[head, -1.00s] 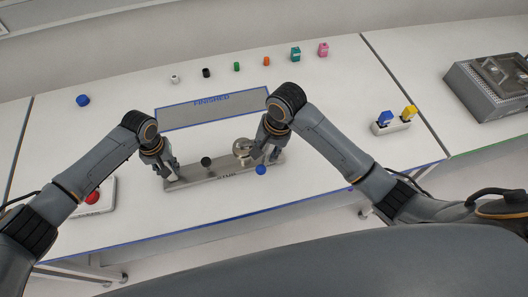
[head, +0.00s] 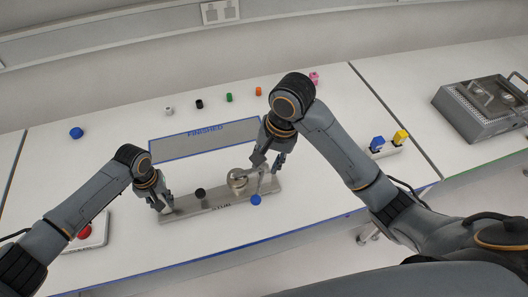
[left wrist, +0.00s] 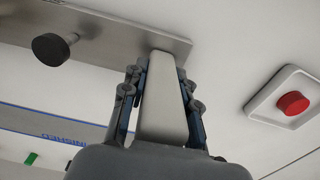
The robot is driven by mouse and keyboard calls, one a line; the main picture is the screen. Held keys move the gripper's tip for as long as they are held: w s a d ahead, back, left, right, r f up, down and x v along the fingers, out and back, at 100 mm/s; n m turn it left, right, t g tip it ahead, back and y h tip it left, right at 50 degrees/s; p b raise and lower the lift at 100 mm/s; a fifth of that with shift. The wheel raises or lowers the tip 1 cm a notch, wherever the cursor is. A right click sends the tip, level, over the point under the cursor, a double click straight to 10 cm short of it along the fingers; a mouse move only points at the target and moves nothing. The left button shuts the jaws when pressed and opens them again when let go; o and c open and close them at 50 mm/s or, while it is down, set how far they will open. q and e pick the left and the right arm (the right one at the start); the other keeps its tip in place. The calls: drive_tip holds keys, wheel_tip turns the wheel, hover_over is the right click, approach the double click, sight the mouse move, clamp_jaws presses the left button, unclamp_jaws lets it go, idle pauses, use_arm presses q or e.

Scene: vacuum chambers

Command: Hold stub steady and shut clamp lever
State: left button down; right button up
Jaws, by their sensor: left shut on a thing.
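The stub (head: 215,211) is a long grey metal bar lying on the white table, with lettering on its front. A black knob (head: 200,193) stands near its middle, and a round silver clamp (head: 237,179) sits on its right part. My left gripper (head: 160,204) is at the bar's left end. In the left wrist view its fingers are shut on a light grey upright piece (left wrist: 163,100) at the stub's end. My right gripper (head: 270,160) is just above and right of the clamp, its fingers apart. The lever is too small to make out for sure.
A blue-edged mat marked FINISHED (head: 205,141) lies behind the stub. A blue round piece (head: 256,200) is at its front. A red button (head: 84,232) is at left. Several small coloured parts line the back. A small holder (head: 382,150) and metal box (head: 485,105) are at right.

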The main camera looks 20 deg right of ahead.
use_arm(q)
drive_tip(key=c, duration=1.3)
unclamp_jaws()
drive_tip(key=shift+s+f, duration=0.25)
drive_tip(key=shift+f, duration=0.05)
drive_tip(key=o, duration=0.4)
drive_tip(key=shift+w, duration=0.1)
drive_tip(key=shift+c, duration=0.2)
drive_tip(key=shift+w, duration=0.2)
drive_tip(key=shift+r, duration=0.1)
